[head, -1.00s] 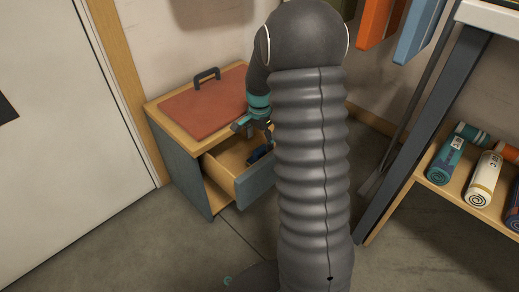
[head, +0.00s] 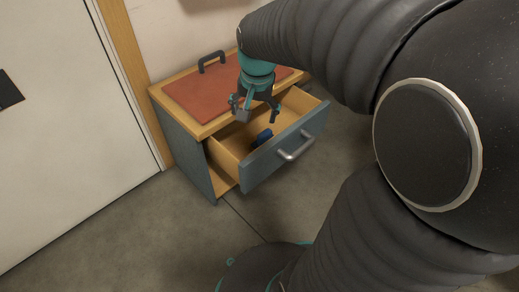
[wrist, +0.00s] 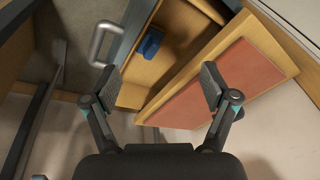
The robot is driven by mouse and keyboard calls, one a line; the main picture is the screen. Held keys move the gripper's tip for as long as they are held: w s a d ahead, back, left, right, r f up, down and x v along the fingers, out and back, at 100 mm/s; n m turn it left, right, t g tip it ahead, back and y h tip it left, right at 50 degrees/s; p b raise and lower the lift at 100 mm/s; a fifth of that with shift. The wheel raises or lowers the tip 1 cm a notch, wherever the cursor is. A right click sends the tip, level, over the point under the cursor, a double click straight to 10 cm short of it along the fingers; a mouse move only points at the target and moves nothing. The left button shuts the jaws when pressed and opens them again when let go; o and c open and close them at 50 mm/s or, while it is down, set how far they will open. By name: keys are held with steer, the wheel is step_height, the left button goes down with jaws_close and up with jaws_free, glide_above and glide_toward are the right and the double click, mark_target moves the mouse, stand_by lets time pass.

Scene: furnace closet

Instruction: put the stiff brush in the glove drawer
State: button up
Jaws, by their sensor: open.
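The drawer (head: 262,169) is pulled out of a small grey-blue and wood cabinet; it also shows in the wrist view (wrist: 132,96). A small blue object (head: 263,137), which looks like the stiff brush, lies inside the drawer near its front panel. It shows as a blue block in the wrist view (wrist: 151,43); its bristles cannot be made out. My gripper (head: 256,112) is open and empty, pointing down above the drawer, apart from the blue object. In the wrist view its fingers (wrist: 158,82) are spread wide with nothing between them.
The drawer front has a metal bar handle (head: 297,147). A red-brown panel with a dark handle (head: 211,61) covers the cabinet top, close beside my gripper. A white door (head: 60,120) stands at the left. The floor (head: 170,235) before the cabinet is clear.

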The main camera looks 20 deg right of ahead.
steer(key=s+a+r+n+t, duration=0.1)
steer(key=s+a+n, duration=0.1)
steer(key=s, duration=0.5)
steer(key=s+a+r+n+t, duration=0.1)
steer(key=s+a+r+n, duration=0.1)
steer(key=s+n, duration=0.3)
steer(key=s+a, duration=0.1)
steer(key=s, duration=0.2)
steer(key=shift+s+r+t, duration=0.15)
steer(key=shift+r+t, duration=0.05)
steer(key=shift+t, duration=0.2)
